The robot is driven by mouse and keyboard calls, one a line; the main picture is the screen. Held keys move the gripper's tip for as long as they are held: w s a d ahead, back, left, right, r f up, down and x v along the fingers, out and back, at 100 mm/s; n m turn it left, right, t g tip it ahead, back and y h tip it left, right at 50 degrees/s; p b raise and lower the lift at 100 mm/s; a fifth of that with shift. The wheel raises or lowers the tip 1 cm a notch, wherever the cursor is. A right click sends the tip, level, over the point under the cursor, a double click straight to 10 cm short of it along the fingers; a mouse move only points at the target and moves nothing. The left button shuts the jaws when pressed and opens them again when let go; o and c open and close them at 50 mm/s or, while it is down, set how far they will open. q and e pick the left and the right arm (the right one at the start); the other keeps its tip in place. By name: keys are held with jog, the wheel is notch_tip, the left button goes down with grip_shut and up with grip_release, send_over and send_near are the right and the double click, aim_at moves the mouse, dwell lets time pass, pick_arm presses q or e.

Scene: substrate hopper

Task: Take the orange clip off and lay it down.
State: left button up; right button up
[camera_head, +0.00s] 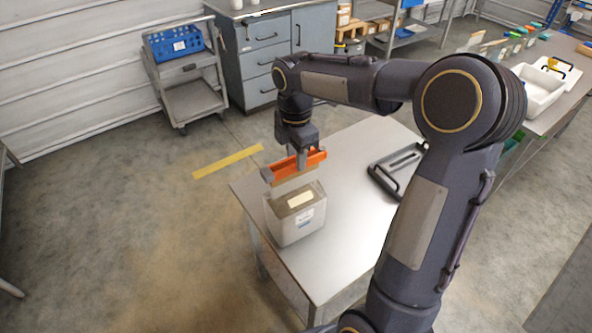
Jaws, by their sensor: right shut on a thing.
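The orange clip (285,172) is a long bar just above a pale grey bag-like container (292,226) with white labels, at the left end of the metal table (345,185). A pale upright band (296,184) shows between the clip and the container; I cannot tell whether the clip still pinches it. My right gripper (301,160) points down from above and is shut on the clip near its middle. Its fingertips partly cover the clip. My left gripper is not in view.
A black-framed tray or lid (385,181) lies on the table to the right, partly behind my right arm. The tabletop between it and the container is bare. A grey cart with a blue crate (173,43) and a drawer cabinet (262,62) stand behind.

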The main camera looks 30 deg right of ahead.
notch_tip(320, 180, up, 2)
jog(key=shift+r, duration=0.25)
notch_tip(320, 180, up, 7)
jog(key=p, duration=0.6)
jog(key=shift+p, duration=0.35)
jog(key=shift+f, duration=0.1)
